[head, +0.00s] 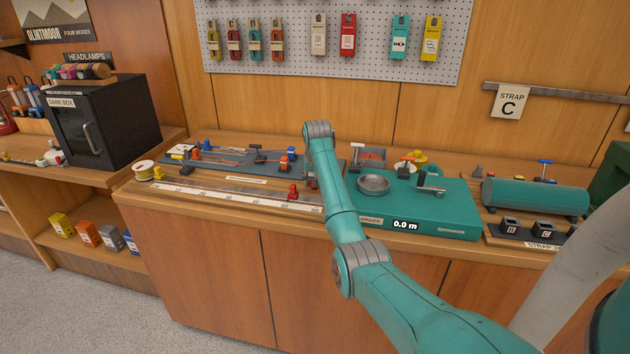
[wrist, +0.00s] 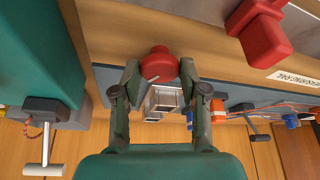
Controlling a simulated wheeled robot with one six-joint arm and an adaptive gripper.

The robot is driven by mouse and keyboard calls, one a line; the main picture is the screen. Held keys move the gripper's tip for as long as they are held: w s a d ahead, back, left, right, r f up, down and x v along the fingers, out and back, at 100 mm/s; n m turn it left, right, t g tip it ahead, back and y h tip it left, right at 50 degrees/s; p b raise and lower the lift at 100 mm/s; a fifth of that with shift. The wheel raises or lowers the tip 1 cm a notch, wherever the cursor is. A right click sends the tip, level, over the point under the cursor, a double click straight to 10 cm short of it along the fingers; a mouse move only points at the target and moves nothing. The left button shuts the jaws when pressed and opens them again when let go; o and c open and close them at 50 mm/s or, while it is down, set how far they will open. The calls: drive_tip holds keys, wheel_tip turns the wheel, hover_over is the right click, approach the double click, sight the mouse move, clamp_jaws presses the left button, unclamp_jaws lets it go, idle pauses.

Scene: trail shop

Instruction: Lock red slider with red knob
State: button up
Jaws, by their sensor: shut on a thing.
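My gripper (wrist: 160,76) is shut on a round red knob (wrist: 158,62), with one finger on each side of it. A small silver metal block (wrist: 163,100) shows beside the knob; whether they are joined I cannot tell. The red slider (wrist: 264,38) is at the upper right of the wrist view, apart from my fingers. In the head view the red slider (head: 293,192) stands near the right end of the white measuring rail (head: 220,195). There my gripper is just right of the slider, mostly hidden by my arm, and the knob is hard to make out.
A blue-grey board (head: 225,163) with cords and coloured clips lies behind the rail. A teal winder box (head: 440,212) with a crank and dish stands close on the right, its display reading 0.0 m. A yellow-and-white spool (head: 143,170) sits at the left.

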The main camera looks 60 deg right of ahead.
drive_tip(key=m+g, duration=0.1)
drive_tip(key=m, duration=0.2)
drive_tip(key=m+g, duration=0.1)
drive_tip(key=m, duration=0.2)
drive_tip(key=shift+w+a+h, duration=0.1)
drive_tip(key=shift+w+h, duration=0.1)
drive_tip(key=shift+h, duration=0.2)
drive_tip(key=m+g, duration=0.1)
drive_tip(key=m, duration=0.2)
drive_tip(key=m+g, duration=0.1)
drive_tip(key=m, duration=0.2)
drive_tip(key=shift+w+g, duration=0.15)
drive_tip(key=shift+g, duration=0.25)
drive_tip(key=shift+f+m, duration=0.1)
drive_tip(key=shift+m, duration=0.2)
drive_tip(key=o, duration=1.1)
drive_tip(key=v, duration=1.2)
